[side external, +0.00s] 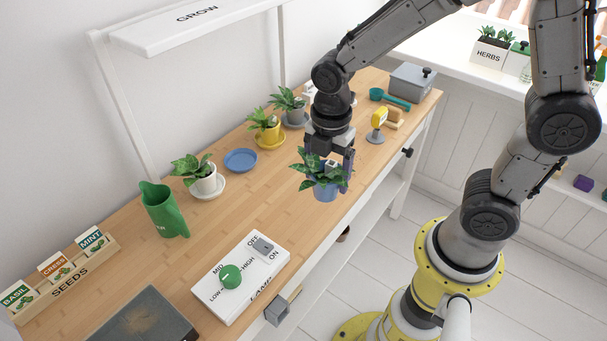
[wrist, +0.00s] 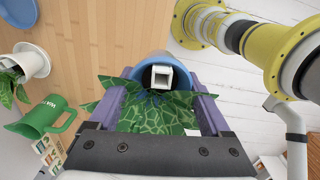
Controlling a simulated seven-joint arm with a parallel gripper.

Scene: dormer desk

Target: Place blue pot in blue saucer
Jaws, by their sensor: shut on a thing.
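The blue pot (side external: 326,192) with a leafy green plant hangs in my gripper (side external: 331,172) above the front edge of the desk. My gripper is shut on the pot. In the wrist view, the pot's blue rim (wrist: 150,62) shows between the purple fingers of my gripper (wrist: 162,98), with leaves and a small white block in front of it. The blue saucer (side external: 240,160) lies empty on the desk near the wall, left of and behind the held pot, between the white and yellow pots.
A white pot (side external: 204,182) and a yellow pot (side external: 269,131) stand on saucers beside the blue saucer. A green jug (side external: 163,211), a white control panel (side external: 240,277) and a seed rack (side external: 66,268) are leftward. The desk middle is clear.

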